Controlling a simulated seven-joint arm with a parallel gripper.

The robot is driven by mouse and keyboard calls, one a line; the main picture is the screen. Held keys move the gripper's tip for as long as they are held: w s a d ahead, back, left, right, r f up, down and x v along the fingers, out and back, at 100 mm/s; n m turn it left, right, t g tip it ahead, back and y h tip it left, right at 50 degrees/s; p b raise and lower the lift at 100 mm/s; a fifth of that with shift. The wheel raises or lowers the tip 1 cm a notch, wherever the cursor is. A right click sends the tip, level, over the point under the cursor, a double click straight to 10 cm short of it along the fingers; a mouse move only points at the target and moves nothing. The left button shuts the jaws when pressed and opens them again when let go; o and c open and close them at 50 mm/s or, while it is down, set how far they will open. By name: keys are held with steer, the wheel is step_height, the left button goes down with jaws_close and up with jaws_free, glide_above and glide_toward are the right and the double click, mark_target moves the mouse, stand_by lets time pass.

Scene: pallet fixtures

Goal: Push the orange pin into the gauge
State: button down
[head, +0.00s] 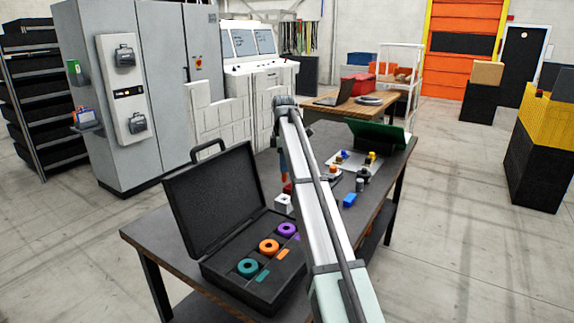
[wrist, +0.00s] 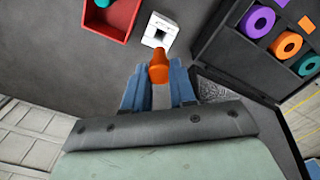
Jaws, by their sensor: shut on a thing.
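The orange pin (wrist: 158,70) is between the blue fingertips of my gripper (wrist: 158,84), which is shut on it. The pin's free end points toward the gauge (wrist: 154,41), a white block with a dark square opening. In the head view the gauge (head: 283,205) stands on the dark table, left of my arm. My gripper (head: 284,172) is seen above and behind it, partly hidden by my arm.
An open black case (head: 225,268) with teal, orange and purple rings lies beside the gauge. A red tray (wrist: 88,27) holding a teal piece (wrist: 103,3) is on the gauge's other side. A blue block (head: 349,200) and several small parts lie right of my arm.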

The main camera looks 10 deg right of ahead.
mark_target(284, 178)
steer(key=shift+f, duration=0.15)
steer(key=shift+f, duration=2.85)
steer(key=shift+f, duration=1.2)
steer(key=c, duration=0.8)
jaws_free()
steer(key=shift+c, duration=0.2)
steer(key=shift+o, duration=0.3)
steer(key=o, duration=0.3)
steer(key=shift+r, duration=0.1)
